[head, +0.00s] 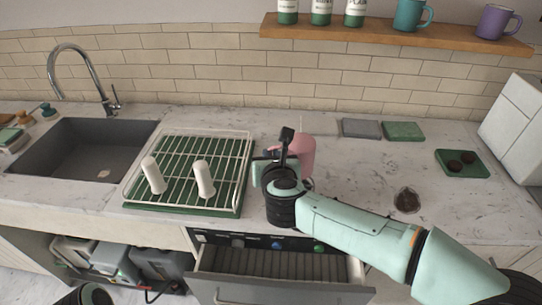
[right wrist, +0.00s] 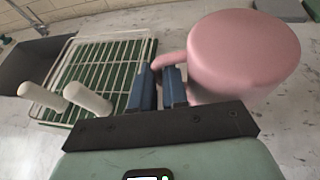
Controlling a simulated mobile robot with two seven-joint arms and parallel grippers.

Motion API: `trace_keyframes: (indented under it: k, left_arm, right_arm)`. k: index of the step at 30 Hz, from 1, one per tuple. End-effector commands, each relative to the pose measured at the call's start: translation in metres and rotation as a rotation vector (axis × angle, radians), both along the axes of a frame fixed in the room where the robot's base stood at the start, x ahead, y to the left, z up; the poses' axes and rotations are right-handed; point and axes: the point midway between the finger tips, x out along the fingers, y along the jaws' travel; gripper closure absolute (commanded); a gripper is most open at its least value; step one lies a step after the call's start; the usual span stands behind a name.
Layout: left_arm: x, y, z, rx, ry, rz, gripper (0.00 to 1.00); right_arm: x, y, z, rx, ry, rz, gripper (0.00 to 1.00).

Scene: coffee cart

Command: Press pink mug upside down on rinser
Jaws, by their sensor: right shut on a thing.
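The pink mug (head: 305,148) is at the middle of the counter in the head view, partly hidden behind my right gripper (head: 280,155). In the right wrist view the mug (right wrist: 240,55) shows a smooth closed round face on top, so it looks upside down. My right gripper (right wrist: 158,82) is shut on the mug's handle, which sits between its blue fingers. I cannot tell whether the mug's rim touches anything below. I cannot clearly make out the rinser; a dark round spot (head: 407,200) lies on the counter to the right.
Left of the gripper is a wire rack (head: 240,190) with two white pegs (head: 204,178) over green. A sink (head: 75,145) is further left. Folded cloths (head: 403,131) and a green tray (head: 445,172) lie on the right. A shelf (head: 380,32) with mugs hangs above.

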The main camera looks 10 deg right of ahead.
Motion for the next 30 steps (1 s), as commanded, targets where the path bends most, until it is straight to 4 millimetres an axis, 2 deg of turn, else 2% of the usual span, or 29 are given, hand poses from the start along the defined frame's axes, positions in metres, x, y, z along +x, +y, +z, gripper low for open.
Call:
trace_keyframes:
  k: [5,18,30]
  left_arm:
    - [-0.003,0.000,-0.008,0.000,0.003,-0.001,0.00]
    - [-0.005,0.000,-0.037,0.002,-0.004,0.003,0.00]
    - [-0.004,0.000,-0.037,0.002,-0.008,0.004,0.00]
  right_arm:
    - [0.000,0.000,-0.008,-0.001,-0.001,0.000,1.00]
    - [0.000,0.000,-0.046,-0.001,-0.001,0.001,1.00]
    - [0.000,0.000,-0.046,0.000,-0.002,0.001,1.00]
